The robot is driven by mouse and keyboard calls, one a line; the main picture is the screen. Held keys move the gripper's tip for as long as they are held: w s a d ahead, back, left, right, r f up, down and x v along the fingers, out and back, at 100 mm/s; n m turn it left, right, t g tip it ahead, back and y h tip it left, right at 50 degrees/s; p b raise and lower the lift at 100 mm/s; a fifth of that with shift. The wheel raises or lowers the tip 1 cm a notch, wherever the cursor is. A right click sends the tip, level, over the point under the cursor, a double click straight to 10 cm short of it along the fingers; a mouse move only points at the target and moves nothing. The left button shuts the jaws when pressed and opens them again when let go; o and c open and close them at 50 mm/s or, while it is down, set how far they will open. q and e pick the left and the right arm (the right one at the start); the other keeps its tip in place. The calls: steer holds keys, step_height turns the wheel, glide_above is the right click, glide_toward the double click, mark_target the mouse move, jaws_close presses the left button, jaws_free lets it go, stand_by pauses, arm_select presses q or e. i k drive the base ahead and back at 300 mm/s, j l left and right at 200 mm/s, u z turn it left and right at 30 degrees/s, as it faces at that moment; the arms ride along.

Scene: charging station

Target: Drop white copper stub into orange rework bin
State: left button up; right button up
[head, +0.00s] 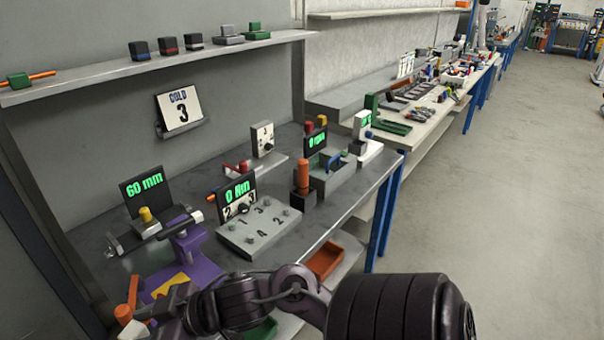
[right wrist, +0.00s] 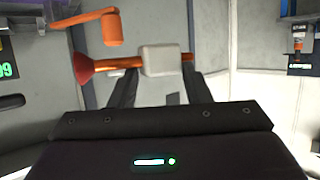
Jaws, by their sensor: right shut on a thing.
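The white copper stub (right wrist: 162,60) shows in the right wrist view as a white block on a copper rod. My right gripper (right wrist: 160,74) is shut on it, one finger on each side of the white block. The rod sticks out to the left, where a red cone-shaped piece (right wrist: 83,68) appears at its end; I cannot tell whether they touch. In the head view my right arm reaches to the lower left, and its fingers are not clear there. The orange rework bin (head: 325,260) is below the bench's front edge. My left gripper is not in view.
A purple fixture (head: 190,260) stands near the lower left of the bench. A green bin (head: 262,330) is partly hidden by my arm. The floor at right is clear.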

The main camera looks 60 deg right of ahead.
mark_target(327, 263)
steer(key=z, duration=2.25)
